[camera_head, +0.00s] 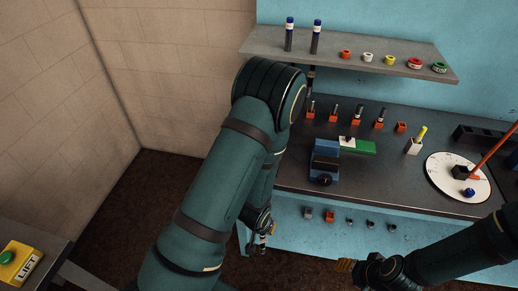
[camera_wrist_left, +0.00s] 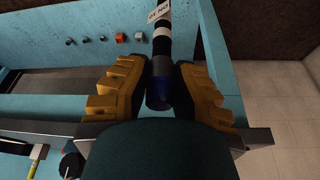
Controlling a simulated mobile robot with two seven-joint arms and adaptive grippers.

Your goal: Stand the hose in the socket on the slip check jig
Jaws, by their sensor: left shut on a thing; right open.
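A black hose (camera_wrist_left: 162,45) with a white label, a pale band and a dark blue end is between the yellow fingers of my left gripper (camera_wrist_left: 158,85), which is shut on it. In the head view my left gripper (camera_head: 262,228) hangs low beyond the bench's left front corner, mostly behind my arm. My right gripper (camera_head: 345,265) is open and empty in front of the bench, at the lower edge. I cannot tell for certain which fixture is the slip check jig; a white round plate (camera_head: 446,187) with a black block (camera_head: 460,172) and a red lever (camera_head: 492,151) stands at the bench's right.
A blue clamp (camera_head: 325,160) sits at the front left of the bench (camera_head: 385,195), beside a green and white block (camera_head: 358,146). Several orange holders stand behind. A grey shelf (camera_head: 370,68) above carries two upright hoses (camera_head: 315,38) and coloured rings. A yellow LIFT button box (camera_head: 18,262) is lower left.

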